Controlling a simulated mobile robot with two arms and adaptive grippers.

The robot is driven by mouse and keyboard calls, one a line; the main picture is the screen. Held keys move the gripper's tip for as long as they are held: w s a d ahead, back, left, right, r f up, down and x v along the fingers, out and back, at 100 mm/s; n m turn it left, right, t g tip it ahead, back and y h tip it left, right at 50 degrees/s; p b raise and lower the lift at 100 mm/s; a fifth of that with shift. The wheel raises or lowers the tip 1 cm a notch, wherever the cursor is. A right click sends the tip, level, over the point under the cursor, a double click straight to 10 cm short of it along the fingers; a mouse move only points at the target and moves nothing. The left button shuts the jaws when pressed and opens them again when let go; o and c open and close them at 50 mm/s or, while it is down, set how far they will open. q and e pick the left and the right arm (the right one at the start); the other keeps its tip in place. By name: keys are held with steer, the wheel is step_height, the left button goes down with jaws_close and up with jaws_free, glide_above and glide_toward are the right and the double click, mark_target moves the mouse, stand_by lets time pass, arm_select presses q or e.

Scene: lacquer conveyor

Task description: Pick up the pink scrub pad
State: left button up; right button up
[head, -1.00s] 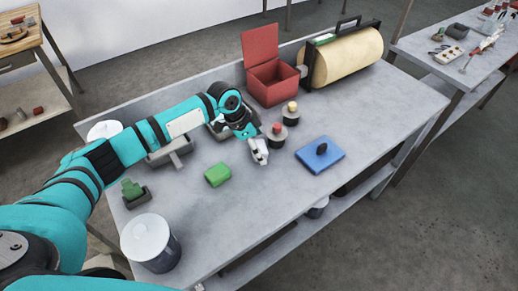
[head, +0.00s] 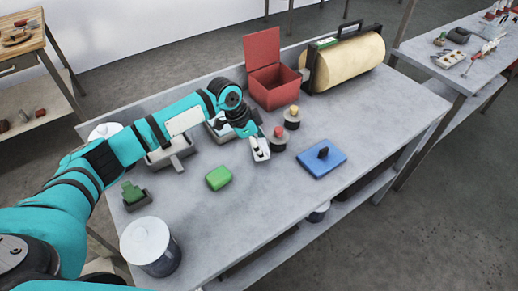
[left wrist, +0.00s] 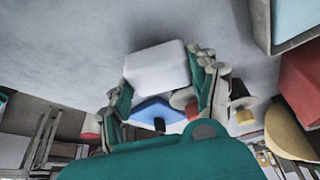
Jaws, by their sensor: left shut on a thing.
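My left gripper (head: 259,147) is over the middle of the grey table, just left of a red-knobbed piece. In the left wrist view its two fingers (left wrist: 162,77) are closed on the sides of a pale, almost white block with rounded edges (left wrist: 157,66). No other pad in view looks pink; this block looks only faintly tinted. My right gripper is not in view.
Around the gripper are the red-knobbed piece (head: 278,138), a yellow-knobbed one (head: 292,116), a green block (head: 219,179) and a blue pad with a dark handle (head: 322,162). An open red box (head: 277,90) stands behind. A lidded pot (head: 150,247) stands front left. The right table end is clear.

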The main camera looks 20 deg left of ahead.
arm_select(q)
steer(key=shift+r, duration=0.85)
steer(key=s+d, duration=0.2)
steer(key=s, duration=0.2)
steer(key=s+d+r+b, duration=0.1)
steer(key=s+d, duration=0.2)
steer(key=s, duration=0.2)
steer(key=s+d, duration=0.2)
steer(key=s, duration=0.3)
steer(key=shift+d+r+b, duration=0.15)
steer(key=shift+d+b, duration=0.2)
steer(key=shift+b, duration=0.05)
